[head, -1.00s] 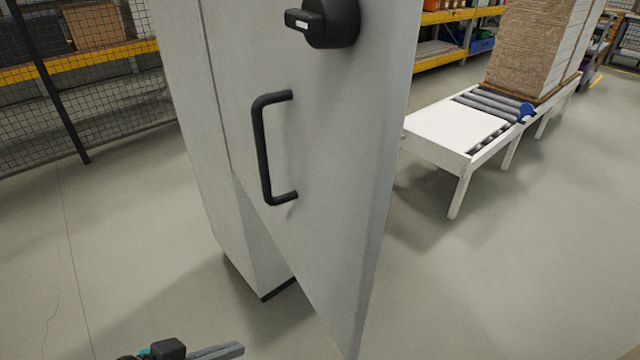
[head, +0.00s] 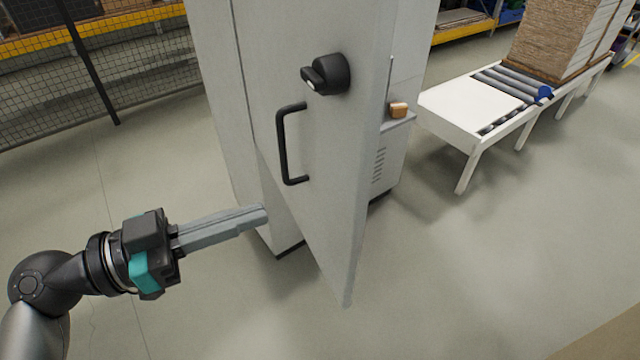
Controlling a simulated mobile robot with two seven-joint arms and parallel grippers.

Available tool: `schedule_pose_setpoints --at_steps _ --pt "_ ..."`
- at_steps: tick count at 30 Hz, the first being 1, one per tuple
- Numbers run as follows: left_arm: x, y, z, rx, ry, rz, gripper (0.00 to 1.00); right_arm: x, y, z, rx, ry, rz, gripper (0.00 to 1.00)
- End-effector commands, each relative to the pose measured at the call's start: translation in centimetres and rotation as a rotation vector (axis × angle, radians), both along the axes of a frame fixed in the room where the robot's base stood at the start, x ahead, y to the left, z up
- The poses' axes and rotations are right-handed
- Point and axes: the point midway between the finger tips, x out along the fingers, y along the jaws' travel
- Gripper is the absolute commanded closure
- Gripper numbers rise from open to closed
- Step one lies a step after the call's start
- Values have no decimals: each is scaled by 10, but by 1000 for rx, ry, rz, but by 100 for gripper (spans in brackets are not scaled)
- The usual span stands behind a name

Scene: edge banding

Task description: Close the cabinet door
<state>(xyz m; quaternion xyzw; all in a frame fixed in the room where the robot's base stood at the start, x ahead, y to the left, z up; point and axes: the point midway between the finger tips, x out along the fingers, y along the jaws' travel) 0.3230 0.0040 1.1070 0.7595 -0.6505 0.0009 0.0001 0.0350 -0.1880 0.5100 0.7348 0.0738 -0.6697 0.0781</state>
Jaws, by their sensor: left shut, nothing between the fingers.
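The grey cabinet door (head: 335,190) stands open, swung out from the grey cabinet (head: 215,90). A black bar handle (head: 283,145) and a black rotary knob (head: 328,73) are on its face. My left gripper (head: 262,215) is at the lower left with its long grey fingers together, empty and pointing right toward the lower part of the door. The fingertips appear near the door, below the handle; I cannot tell whether they touch it. My right gripper is not in view.
A white roller conveyor (head: 470,112) with a stack of boards (head: 555,40) stands to the right. A wire mesh fence (head: 90,85) runs behind at the left. A small orange block (head: 398,110) shows beyond the door. Floor around the door is clear.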

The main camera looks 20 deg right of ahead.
Motion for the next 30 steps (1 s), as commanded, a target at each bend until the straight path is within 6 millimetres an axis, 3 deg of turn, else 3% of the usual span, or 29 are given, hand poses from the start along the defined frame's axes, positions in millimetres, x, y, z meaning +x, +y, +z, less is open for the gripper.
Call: schedule_pose_setpoints --at_steps 6,13,19,30 --pt "7 -49 4 -5 2 -2 100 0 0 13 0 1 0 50" --pt "13 -84 2 -2 2 -1 100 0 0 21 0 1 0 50" --pt "15 -97 1 1 0 1 100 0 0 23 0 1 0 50" --pt "15 -99 0 1 0 0 100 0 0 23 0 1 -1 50"
